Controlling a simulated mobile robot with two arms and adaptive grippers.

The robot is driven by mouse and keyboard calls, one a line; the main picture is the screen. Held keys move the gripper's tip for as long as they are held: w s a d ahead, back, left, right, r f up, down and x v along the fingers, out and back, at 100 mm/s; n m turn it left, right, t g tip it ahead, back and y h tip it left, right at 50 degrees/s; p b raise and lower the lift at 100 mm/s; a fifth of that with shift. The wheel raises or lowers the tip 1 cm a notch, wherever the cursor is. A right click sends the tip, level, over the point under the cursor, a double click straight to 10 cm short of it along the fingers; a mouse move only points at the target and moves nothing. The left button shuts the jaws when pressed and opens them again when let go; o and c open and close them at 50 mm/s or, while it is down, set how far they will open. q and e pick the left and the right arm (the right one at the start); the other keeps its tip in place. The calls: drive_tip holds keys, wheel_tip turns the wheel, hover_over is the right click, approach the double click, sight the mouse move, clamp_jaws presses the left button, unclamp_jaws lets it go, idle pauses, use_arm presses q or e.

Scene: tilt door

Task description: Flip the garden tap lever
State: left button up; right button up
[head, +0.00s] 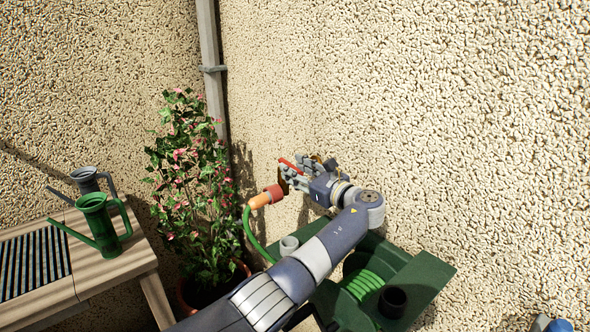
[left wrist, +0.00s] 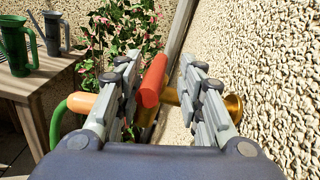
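The garden tap's red lever (left wrist: 152,80) stands between the fingers of my left gripper (left wrist: 160,92) in the left wrist view. It lies close to the left finger, with a gap to the right finger. The gripper is open. In the head view the left gripper (head: 297,176) is at the tap on the wall, and the red lever (head: 290,165) shows by its fingertips. The tap's brass wall flange (left wrist: 234,107) shows behind the right finger; the fingers hide much of the tap body. My right gripper is not in view.
A green hose (head: 250,232) with an orange connector (head: 262,198) runs from the tap. A green hose reel box (head: 425,285) sits below my arm. A flowering plant (head: 195,190) and a wooden table (head: 142,258) with watering cans (head: 100,225) stand left. The rough wall (head: 450,130) is close on the right.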

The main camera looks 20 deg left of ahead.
use_arm(q)
drive_tip(key=v, duration=1.1)
drive_tip(key=shift+s+d, duration=0.2)
